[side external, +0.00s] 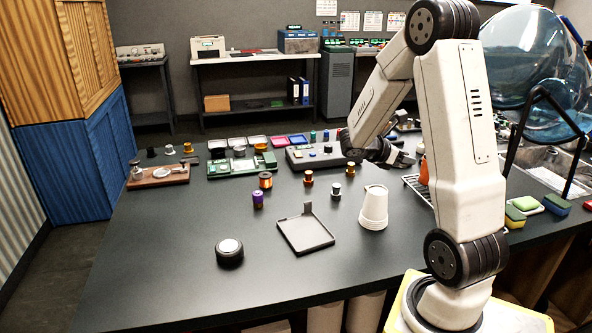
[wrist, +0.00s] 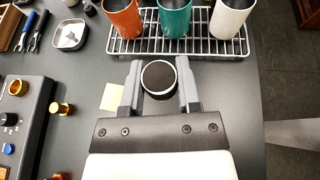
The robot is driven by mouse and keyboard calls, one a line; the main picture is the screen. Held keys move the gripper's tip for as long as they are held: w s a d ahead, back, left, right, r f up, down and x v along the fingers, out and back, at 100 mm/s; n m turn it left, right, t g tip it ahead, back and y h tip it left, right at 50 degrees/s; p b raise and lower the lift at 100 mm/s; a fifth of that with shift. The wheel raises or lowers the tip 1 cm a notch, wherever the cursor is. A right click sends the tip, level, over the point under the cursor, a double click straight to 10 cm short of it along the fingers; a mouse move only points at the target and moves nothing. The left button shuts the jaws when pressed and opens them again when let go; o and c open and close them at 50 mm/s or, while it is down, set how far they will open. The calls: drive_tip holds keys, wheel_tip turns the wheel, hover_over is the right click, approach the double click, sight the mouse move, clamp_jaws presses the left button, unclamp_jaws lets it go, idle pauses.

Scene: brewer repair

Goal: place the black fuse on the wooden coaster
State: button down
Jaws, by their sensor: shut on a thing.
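My gripper (wrist: 159,82) is shut on a round thing (wrist: 158,76) with a dark top and a pale rim. It sits between the two grey fingers in the wrist view. I cannot tell for sure that it is the black fuse. In the side view my gripper (side external: 392,157) is over the right back of the dark table, and its load is not clear there. A small black piece (side external: 151,152) stands at the table's far left. I cannot make out a wooden coaster in either view.
A wire rack holds orange (wrist: 124,18), teal (wrist: 174,17) and white (wrist: 229,16) cups just beyond my gripper. A control box (wrist: 27,125) is left. Stacked white cups (side external: 374,207), a dark tray (side external: 305,231) and a round black-sided puck (side external: 229,252) stand nearer the table's front.

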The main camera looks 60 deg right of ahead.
drive_tip(key=shift+f, duration=1.35)
drive_tip(key=w+d+f, duration=0.2)
drive_tip(key=d, duration=0.1)
drive_tip(key=w+d+f, duration=0.5)
drive_tip(key=d+f, duration=0.1)
drive_tip(key=d, duration=0.1)
drive_tip(key=shift+w+f, duration=0.2)
drive_tip(key=shift+w, duration=0.2)
drive_tip(key=shift+w+d+f, duration=0.25)
drive_tip(key=shift+d+f, duration=0.05)
drive_tip(key=shift+f, duration=0.2)
drive_tip(key=shift+f, duration=0.1)
drive_tip(key=shift+w+d+f, duration=0.15)
drive_tip(key=shift+d+f, duration=0.05)
drive_tip(key=shift+f, duration=1.5)
drive_tip(key=shift+f, duration=0.1)
